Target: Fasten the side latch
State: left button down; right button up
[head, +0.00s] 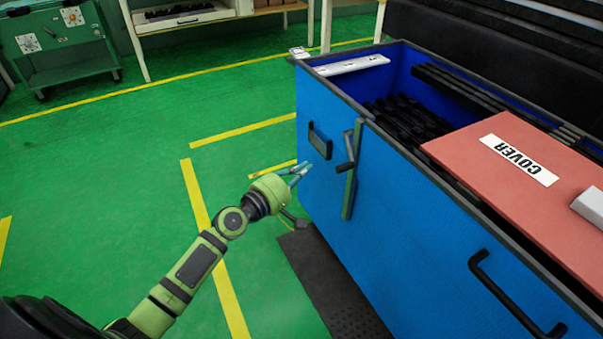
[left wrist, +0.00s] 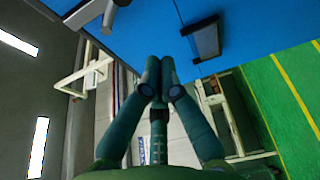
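The side latch (head: 353,170) is a grey-green upright strip on the long side of a blue crate (head: 400,205), near its left corner. A short dark lever (head: 346,166) sticks out from it. Grey latch parts (left wrist: 88,12) show cut off at the top of the left wrist view. My left gripper (head: 304,172) is just left of the latch, below a black side handle (head: 320,141), and apart from the lever. In the left wrist view its fingertips (left wrist: 160,72) meet with nothing between them. My right gripper is not in view.
A red cover board (head: 535,190) marked COVER lies over the crate's right part, with a pale block (head: 590,205) on it. Black parts fill the open left part. A black bar handle (head: 510,300) juts out at lower right. A dark mat (head: 330,285) lies below. Green floor at left is clear.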

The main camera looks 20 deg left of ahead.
pick_arm(q)
jog(key=x, duration=0.7)
jog(key=shift+s+d+p, duration=0.8)
jog(key=shift+s+d, duration=0.6)
jog(key=shift+d, duration=0.1)
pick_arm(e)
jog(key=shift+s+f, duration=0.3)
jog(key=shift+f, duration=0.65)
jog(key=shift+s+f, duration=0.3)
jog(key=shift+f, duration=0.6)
